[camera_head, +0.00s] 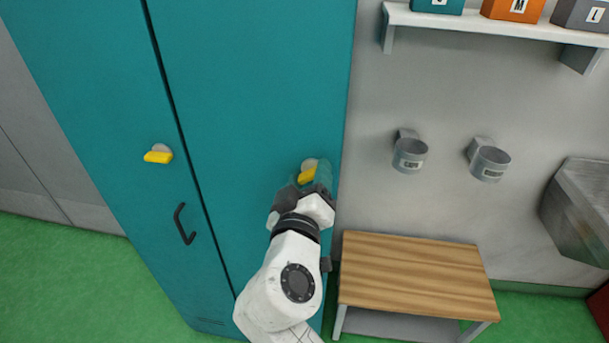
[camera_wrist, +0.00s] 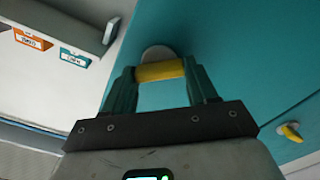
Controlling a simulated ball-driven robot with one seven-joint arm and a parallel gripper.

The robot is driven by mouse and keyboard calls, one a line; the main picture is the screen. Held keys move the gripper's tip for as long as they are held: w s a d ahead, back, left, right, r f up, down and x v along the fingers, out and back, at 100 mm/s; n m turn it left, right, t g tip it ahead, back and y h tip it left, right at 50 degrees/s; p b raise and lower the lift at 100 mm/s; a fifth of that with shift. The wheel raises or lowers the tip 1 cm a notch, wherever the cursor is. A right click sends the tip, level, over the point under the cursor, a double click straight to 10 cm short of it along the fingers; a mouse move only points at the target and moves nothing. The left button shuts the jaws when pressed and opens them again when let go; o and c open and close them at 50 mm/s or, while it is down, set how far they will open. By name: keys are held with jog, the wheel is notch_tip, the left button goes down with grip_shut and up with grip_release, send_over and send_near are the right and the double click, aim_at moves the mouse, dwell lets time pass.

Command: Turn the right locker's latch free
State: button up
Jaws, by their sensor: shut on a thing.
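The right locker (camera_head: 255,75) has a teal door, closed. Its yellow latch (camera_head: 307,175) sits on a pale round base near the door's right edge and looks slightly slanted. My gripper (camera_head: 309,178) is at this latch, one finger on each side. In the wrist view the yellow latch (camera_wrist: 160,71) spans the gap between the two teal fingertips of my gripper (camera_wrist: 161,73), which are shut on its ends. The round base shows behind it. My arm hides the lower part of the door.
The left locker (camera_head: 85,60) has its own yellow latch (camera_head: 158,154), roughly level, and a dark handle (camera_head: 184,224). A wooden-topped bench (camera_head: 415,275) stands right of the lockers. Two grey cup holders (camera_head: 409,153) and a shelf (camera_head: 480,22) with labelled boxes are on the wall.

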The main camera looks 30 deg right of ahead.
jog(key=n+p, duration=0.1)
jog(key=n, duration=0.1)
jog(key=n+p, duration=0.2)
jog(key=n, duration=0.1)
jog(key=shift+r+n, duration=0.2)
jog(key=shift+n, duration=0.1)
jog(key=shift+d+n+p, duration=0.1)
jog(key=shift+n+p, duration=1.2)
jog(key=shift+n, duration=0.9)
jog(key=o, duration=1.1)
jog(key=shift+d, duration=0.1)
jog(key=shift+c, duration=0.2)
jog(key=shift+f, duration=0.15)
jog(key=shift+s+a, duration=0.2)
jog(key=shift+a, duration=0.1)
jog(key=b+v, duration=0.2)
jog(key=v, duration=0.8)
jog(key=shift+s+b, duration=0.25)
jog(key=shift+b, duration=0.05)
